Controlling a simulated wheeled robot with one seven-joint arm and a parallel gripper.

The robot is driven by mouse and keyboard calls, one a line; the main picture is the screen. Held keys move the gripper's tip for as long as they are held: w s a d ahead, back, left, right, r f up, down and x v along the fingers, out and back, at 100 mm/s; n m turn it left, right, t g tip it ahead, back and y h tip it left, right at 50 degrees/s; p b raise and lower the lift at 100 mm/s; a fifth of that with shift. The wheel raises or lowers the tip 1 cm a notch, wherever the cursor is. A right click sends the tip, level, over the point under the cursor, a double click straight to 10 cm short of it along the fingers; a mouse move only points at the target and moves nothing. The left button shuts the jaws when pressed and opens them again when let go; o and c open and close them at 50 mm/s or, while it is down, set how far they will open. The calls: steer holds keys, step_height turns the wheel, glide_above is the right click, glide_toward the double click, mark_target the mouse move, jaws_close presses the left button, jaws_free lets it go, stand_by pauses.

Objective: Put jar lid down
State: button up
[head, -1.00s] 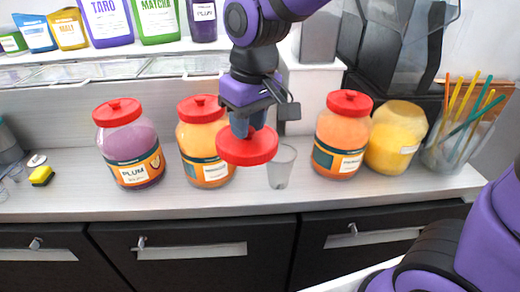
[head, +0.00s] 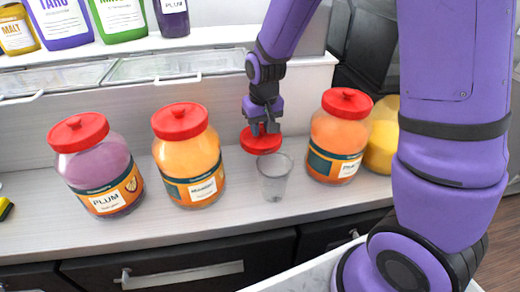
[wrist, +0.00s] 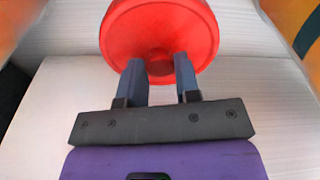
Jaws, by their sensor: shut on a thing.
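A red jar lid (head: 261,143) hangs from my gripper (head: 263,115), just behind and above a clear cup on the counter. In the wrist view the lid (wrist: 160,35) is tilted and my gripper (wrist: 160,75) is shut on its knob. I cannot tell whether the lid touches the counter. A yellow jar (head: 384,135) at the right stands partly hidden behind my arm; its top is hidden now, but in the earlier frame it has no lid on.
The clear cup (head: 274,180) stands on the counter (head: 235,225). Left of the lid are a lidded plum jar (head: 105,180) and a lidded orange jar (head: 190,160). A lidded orange jar (head: 338,140) is close on the right. Counter in front is clear.

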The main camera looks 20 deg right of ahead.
mark_target(264, 139)
steer(key=shift+f, duration=3.45)
steer(key=shift+f, duration=0.15)
steer(key=o, duration=0.9)
steer(key=r, duration=0.4)
steer(key=s+r, duration=0.1)
steer(key=r, duration=0.7)
steer(key=shift+s+r, duration=0.2)
steer(key=shift+s, duration=0.1)
steer(key=s+d+r+t, duration=0.1)
steer(key=s+d+r, duration=0.1)
steer(key=s+r, duration=0.4)
steer(key=s+d+r+t, duration=0.1)
steer(key=s+d+r, duration=0.1)
steer(key=s+r, duration=0.4)
steer(key=s+d+r+t, duration=0.1)
steer(key=s+r, duration=0.4)
steer(key=s, duration=0.5)
steer(key=shift+s+d+r+t, duration=0.1)
steer(key=shift+d+r+t, duration=0.1)
steer(key=shift+d, duration=0.25)
steer(key=shift+s+d+r+t, duration=0.1)
steer(key=shift+d+r+t, duration=0.1)
steer(key=shift+d, duration=0.25)
